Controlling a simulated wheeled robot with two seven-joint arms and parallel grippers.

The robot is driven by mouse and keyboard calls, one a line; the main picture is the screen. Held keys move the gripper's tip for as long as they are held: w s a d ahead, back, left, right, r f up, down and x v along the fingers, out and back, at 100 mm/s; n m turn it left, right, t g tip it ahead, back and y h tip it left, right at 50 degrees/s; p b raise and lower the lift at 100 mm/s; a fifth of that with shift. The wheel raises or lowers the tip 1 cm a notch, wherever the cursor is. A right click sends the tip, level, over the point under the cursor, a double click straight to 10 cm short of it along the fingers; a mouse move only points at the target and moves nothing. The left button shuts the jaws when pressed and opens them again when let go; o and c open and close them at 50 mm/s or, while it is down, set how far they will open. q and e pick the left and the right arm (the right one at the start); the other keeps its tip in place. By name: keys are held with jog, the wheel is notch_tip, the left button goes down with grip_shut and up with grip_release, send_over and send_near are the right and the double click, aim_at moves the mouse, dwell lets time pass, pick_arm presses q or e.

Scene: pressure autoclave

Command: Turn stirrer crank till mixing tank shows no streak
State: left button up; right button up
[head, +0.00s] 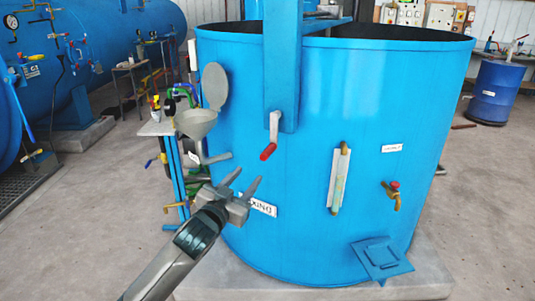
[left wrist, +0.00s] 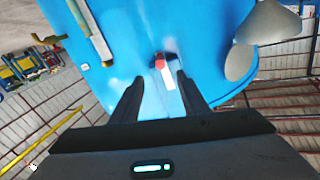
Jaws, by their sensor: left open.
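The blue mixing tank (head: 340,90) stands upright in the middle of the head view. The stirrer crank (head: 270,137), a light arm with a red grip pointing down and left, hangs at the foot of a blue upright on the tank's front. A sight gauge (head: 339,180) with a pale greenish tube is on the tank wall; I cannot make out a streak. My left gripper (head: 241,186) is open and empty, below and left of the crank. In the left wrist view the crank (left wrist: 166,72) appears beyond and between the open fingers, apart from them. My right gripper is not in view.
A grey funnel (head: 196,123) with a round lid sits left of the crank. A brass tap (head: 392,195) is on the tank's right. A small table (head: 158,128) with items stands at left, and a blue drum (head: 495,92) at far right.

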aim_at(268, 153)
pick_arm(q)
jog(key=p+x, duration=0.1)
jog(key=x, duration=1.5)
jog(key=shift+w, duration=0.1)
grip_shut()
